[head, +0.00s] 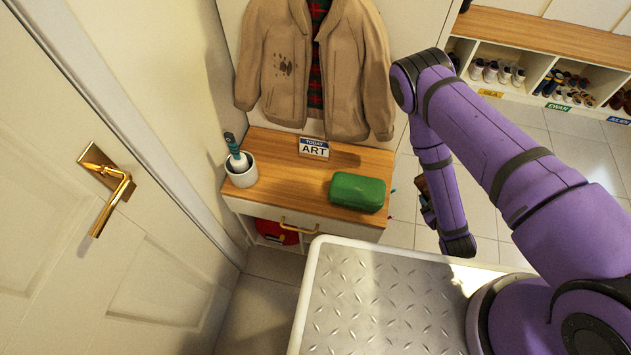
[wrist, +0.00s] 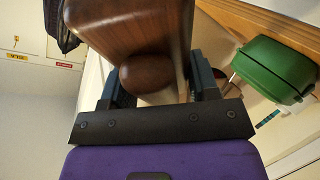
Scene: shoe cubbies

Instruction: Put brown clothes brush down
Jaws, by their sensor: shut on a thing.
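The brown clothes brush (wrist: 130,28) fills the upper middle of the wrist view, with its rounded dark wood between my fingers. My gripper (wrist: 152,80) is shut on it. In the head view a small brown bit of the brush (head: 420,184) shows beside my forearm, off the right side of the wooden-topped cabinet (head: 285,165). My gripper (head: 427,208) is mostly hidden behind my forearm there. The brush is held in the air, apart from the cabinet top.
On the cabinet stand a green case (head: 357,191), an ART sign (head: 314,148) and a white cup (head: 241,171) with a teal-handled item. A stained tan jacket (head: 318,65) hangs behind. The front middle of the top is clear. Shoe cubbies (head: 540,70) stand at right.

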